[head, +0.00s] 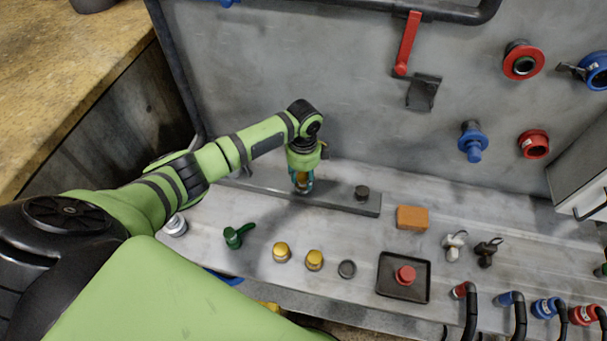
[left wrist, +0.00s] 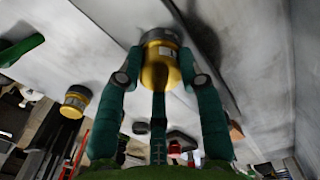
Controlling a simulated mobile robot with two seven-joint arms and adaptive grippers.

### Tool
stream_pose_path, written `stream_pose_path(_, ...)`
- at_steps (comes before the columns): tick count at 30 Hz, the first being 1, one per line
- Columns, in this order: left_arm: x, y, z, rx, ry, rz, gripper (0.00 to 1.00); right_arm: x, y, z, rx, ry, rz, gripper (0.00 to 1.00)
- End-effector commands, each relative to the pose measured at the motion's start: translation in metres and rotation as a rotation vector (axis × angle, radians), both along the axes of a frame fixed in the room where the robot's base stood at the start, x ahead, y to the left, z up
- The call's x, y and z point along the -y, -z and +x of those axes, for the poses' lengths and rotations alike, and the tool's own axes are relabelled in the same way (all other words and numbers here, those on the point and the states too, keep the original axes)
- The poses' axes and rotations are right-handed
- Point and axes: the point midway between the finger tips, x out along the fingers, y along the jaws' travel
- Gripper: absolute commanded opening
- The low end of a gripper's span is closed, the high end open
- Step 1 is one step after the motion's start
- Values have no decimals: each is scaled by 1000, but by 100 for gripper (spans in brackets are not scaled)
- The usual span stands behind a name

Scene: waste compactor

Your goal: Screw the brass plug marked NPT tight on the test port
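My left gripper (head: 302,187) is over the left part of a low grey bar (head: 330,201) at the foot of the panel. Its teal fingers stand on both sides of a brass plug (left wrist: 159,70) and appear closed on it. The plug has a pale mark too small to read, and its grey end points at the grey surface. A test port under it is hidden, so I cannot tell how the plug sits. Two more brass-coloured plugs (head: 282,252) (head: 314,260) stand on the bench; one shows in the left wrist view (left wrist: 75,101). My right gripper is not in view.
A green-handled part (head: 235,236), a grey ring (head: 347,269), an orange block (head: 412,217) and a black tray (head: 390,287) with a red knob lie on the bench. Hose couplings line the front right.

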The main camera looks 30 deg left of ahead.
Motion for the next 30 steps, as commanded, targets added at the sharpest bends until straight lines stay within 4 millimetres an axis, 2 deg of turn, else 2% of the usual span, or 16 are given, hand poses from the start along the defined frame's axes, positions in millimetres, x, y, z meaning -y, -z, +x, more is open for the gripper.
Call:
stream_pose_path(1,0,0,0,-1,1,0,3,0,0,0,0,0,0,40)
stream_pose_path(2,0,0,0,0,1,0,33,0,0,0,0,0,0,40)
stream_pose_path(3,0,0,0,0,1,0,17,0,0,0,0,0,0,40)
stream_pose_path(4,0,0,0,0,1,0,5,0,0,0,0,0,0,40)
stream_pose_path(5,0,0,0,0,1,0,0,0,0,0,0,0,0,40)
stream_pose_path(10,0,0,0,0,63,0,0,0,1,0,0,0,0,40)
stream_pose_path(18,0,1,0,0,414,1,0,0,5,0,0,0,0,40)
stream_pose_path(26,0,0,0,0,558,-1,0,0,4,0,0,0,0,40)
stream_pose_path(30,1,0,0,0,568,-1,0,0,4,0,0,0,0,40)
